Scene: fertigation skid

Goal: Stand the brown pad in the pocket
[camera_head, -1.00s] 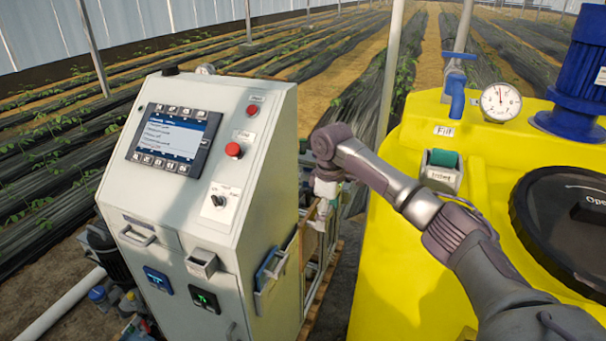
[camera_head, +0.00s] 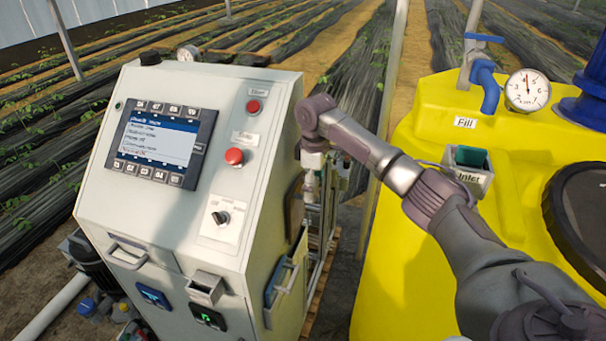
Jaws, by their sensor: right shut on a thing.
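The brown pad (camera_head: 294,208) is a dark, upright shape beside the right side of the grey control cabinet, below my right wrist. My right gripper (camera_head: 310,196) points down there and is shut on the pad; its fingertips are small and partly hidden. A pale pocket (camera_head: 290,278) is fixed low on the cabinet's right side, below the pad, and a blue flat thing (camera_head: 274,283) shows at it. The pad is above the pocket and looks apart from it; the exact gap is hard to tell. My left gripper is not in view.
The control cabinet (camera_head: 165,215) has a screen, red buttons and small front holders. A yellow tank (camera_head: 400,265) with a gauge (camera_head: 527,90) and a holder with a green thing (camera_head: 470,158) stands to the right. A narrow gap lies between cabinet and tank.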

